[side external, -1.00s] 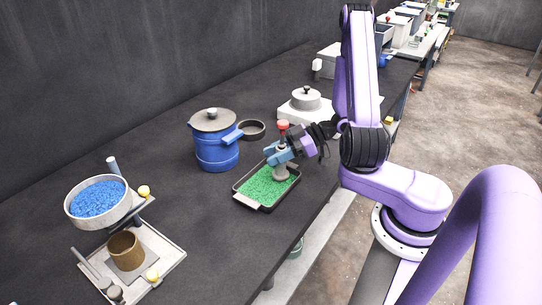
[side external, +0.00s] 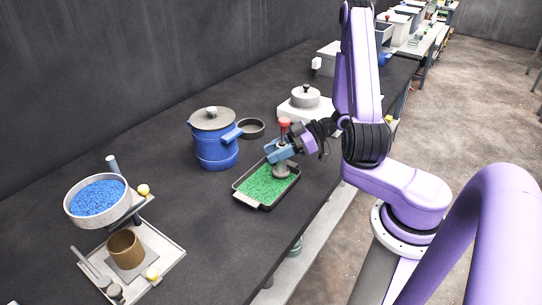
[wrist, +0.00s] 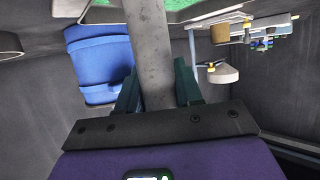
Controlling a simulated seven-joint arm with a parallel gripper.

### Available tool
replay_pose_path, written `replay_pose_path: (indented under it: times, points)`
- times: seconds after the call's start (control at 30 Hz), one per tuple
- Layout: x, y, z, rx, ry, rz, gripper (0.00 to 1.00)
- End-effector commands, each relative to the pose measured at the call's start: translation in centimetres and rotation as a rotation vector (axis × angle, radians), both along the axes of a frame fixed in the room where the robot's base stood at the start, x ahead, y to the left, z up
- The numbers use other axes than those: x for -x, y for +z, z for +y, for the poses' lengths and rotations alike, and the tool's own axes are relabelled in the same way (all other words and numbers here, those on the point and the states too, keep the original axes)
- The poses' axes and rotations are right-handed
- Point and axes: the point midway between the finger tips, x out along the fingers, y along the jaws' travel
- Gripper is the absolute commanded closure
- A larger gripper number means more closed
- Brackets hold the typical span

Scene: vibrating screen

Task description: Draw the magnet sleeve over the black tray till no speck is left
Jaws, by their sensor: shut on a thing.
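The black tray (side external: 262,207) lies on the dark bench and holds a layer of green grains (side external: 265,184). The magnet sleeve (side external: 281,171) is a grey upright cylinder with a red knob on top, standing over the far right part of the tray. My gripper (side external: 279,151) is shut on its shaft, below the knob. In the wrist view the grey shaft (wrist: 150,50) runs between my two fingers. I cannot tell whether the sleeve's lower end touches the grains, and single specks are too small to make out.
A blue lidded pot (side external: 216,150) stands left of the tray, with a dark ring-shaped dish (side external: 250,128) behind. A white scale with a lidded pan (side external: 305,98) is farther back. A sieve of blue grains (side external: 98,198) stands front left over a brown cup (side external: 125,250).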

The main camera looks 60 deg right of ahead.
Motion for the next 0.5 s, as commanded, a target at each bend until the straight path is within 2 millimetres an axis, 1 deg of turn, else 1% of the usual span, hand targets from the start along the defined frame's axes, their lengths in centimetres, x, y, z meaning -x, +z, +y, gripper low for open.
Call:
replay_pose_path:
  times: [0.5]
  points:
    - [0.0,0.0,4.7,-0.002,0.002,-0.001,0.91]
